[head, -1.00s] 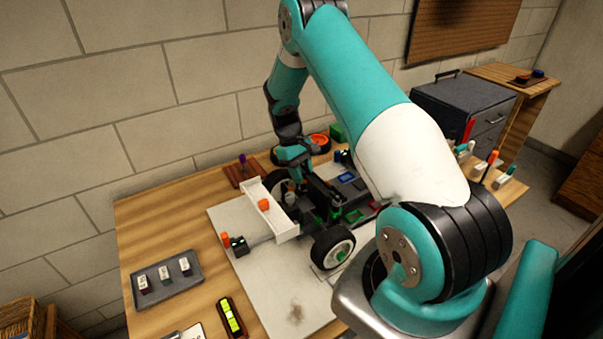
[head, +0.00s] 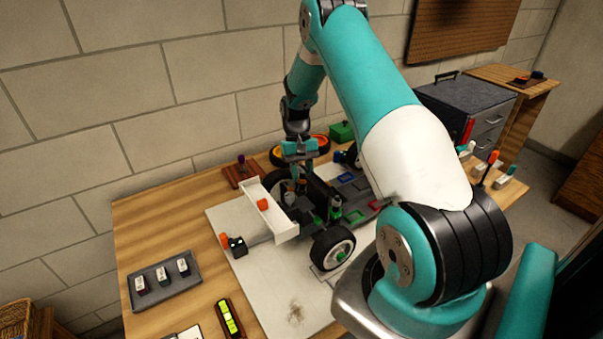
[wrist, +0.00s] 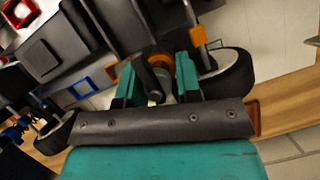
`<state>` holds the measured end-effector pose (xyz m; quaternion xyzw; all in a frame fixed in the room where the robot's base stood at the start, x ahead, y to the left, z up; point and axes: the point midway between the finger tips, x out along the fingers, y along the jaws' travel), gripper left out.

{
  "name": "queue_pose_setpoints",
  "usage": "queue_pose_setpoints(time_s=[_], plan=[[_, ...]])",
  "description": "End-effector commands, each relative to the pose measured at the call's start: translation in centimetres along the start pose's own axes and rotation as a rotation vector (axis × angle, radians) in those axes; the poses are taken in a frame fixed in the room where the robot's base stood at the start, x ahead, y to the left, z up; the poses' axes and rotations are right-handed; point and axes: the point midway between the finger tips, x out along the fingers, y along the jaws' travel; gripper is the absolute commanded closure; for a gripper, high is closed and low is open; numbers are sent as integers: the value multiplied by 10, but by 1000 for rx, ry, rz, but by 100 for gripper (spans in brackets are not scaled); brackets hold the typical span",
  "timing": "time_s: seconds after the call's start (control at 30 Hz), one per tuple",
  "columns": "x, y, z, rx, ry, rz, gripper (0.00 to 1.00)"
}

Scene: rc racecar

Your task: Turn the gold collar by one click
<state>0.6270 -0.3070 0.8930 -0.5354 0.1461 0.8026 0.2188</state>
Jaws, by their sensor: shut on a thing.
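The race car stands on a pale mat, with its white rear wing (head: 268,208) toward the left of the bench in the head view. The gold collar (wrist: 160,60) shows as an orange-gold ring between the fingertips, partly hidden by the dark shock body. The fingers appear shut on it. In the head view the collar is too small to tell.
A rear wheel (head: 333,248) and the chassis crowd around the gripper. The mat's front left (head: 270,285) is mostly clear.

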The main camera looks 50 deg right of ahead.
Motion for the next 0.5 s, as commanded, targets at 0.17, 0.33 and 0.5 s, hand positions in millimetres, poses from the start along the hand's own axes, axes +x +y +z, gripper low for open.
queue_pose_setpoints(time_s=[0.17,0.33,0.5], plan=[[-2,0,-1,11,4,-6,92],[-2,0,-1,10,5,-6,92],[-2,0,-1,10,5,-5,55]])
